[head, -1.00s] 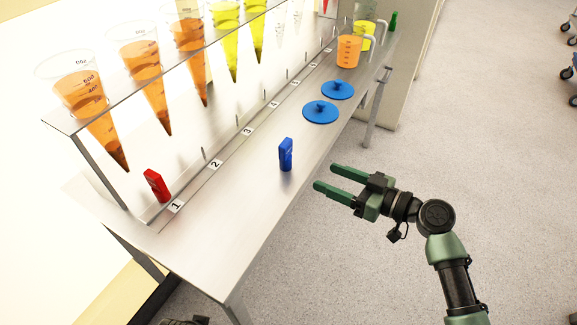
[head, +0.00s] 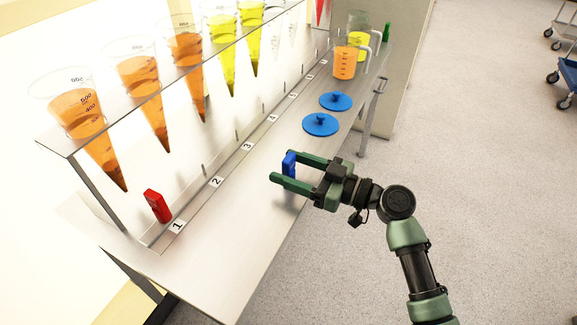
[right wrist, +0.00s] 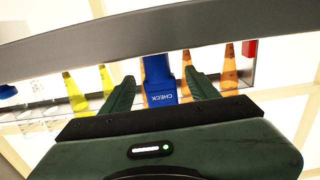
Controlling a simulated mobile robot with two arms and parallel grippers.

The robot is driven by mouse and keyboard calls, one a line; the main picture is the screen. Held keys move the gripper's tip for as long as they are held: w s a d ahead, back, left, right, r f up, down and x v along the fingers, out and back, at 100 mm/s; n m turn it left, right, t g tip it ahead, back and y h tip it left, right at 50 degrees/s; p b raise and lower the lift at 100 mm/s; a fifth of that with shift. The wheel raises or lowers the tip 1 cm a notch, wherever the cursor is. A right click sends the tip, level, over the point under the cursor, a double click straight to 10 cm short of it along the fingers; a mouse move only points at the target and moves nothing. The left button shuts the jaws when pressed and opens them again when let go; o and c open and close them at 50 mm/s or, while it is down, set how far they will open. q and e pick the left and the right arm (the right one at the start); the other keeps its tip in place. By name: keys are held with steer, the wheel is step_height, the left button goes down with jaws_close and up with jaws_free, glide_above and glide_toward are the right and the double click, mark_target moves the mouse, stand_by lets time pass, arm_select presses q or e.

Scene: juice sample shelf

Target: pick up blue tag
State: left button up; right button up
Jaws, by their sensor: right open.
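The blue tag (head: 289,163) stands upright on the metal shelf top in the head view, partly hidden behind my right gripper's fingers. In the right wrist view the blue tag (right wrist: 158,78), marked "CHECK", sits between the two green fingers. My right gripper (head: 284,167) is open, with its fingers reaching to either side of the tag. A gap shows between each finger and the tag in the right wrist view, where the gripper (right wrist: 160,88) also shows. My left gripper is not in view.
A red tag (head: 157,206) stands near label 1. Two blue lids (head: 321,125) lie beyond the blue tag, with an orange beaker (head: 345,62) farther back. Cones of orange and yellow juice hang in the rack (head: 150,98) at left. The shelf top nearer me is clear.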

steer(key=shift+w+a, duration=0.1)
steer(key=shift+a, duration=0.1)
jaws_close()
steer(key=shift+r, duration=0.1)
